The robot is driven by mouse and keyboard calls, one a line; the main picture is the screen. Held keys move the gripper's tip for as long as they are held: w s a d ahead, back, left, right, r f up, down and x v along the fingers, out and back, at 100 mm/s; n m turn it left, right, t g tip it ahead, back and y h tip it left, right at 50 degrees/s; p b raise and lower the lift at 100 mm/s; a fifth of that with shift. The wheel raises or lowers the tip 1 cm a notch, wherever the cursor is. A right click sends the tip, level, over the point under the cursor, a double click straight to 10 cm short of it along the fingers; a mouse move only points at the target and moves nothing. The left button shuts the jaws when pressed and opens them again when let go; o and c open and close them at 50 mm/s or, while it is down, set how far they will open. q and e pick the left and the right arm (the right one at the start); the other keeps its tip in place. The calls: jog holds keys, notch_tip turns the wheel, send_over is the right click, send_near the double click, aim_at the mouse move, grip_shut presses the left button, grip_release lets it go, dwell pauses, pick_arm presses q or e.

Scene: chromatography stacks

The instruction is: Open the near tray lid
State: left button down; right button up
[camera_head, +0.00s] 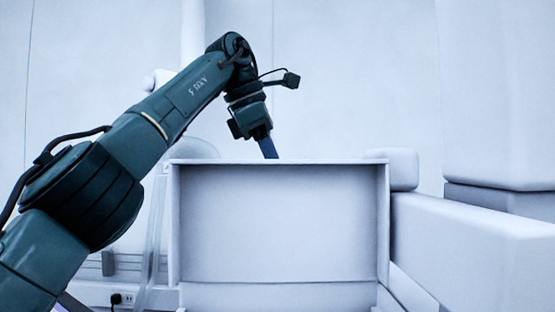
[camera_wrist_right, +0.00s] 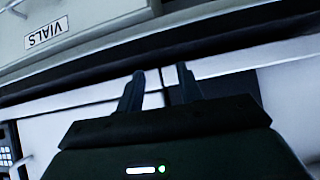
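A white, box-like panel (camera_head: 280,225) with a raised rim stands upright in the middle of the head view. I cannot tell whether it is the near tray lid. My left arm reaches in from the left, and its gripper (camera_head: 268,150) points down at the panel's top edge. The lower fingers are hidden behind that edge, so contact and opening do not show. My right gripper (camera_wrist_right: 160,75) shows only in the right wrist view. Its two dark fingers are apart with nothing seen held between them.
A pale front with a "VIALS" label (camera_wrist_right: 46,32) lies ahead of the right gripper, upside down in the picture. A large white block (camera_head: 500,90) and a long white ledge (camera_head: 480,235) stand on the right. A wall socket (camera_head: 127,298) shows low on the left.

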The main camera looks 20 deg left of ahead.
pick_arm(q)
jog(key=shift+f, duration=0.45)
jog(key=c, duration=1.8)
grip_release()
jog(key=shift+c, duration=0.2)
jog(key=o, duration=0.4)
jog(key=shift+w+r, duration=0.15)
jog(key=shift+r, duration=0.15)
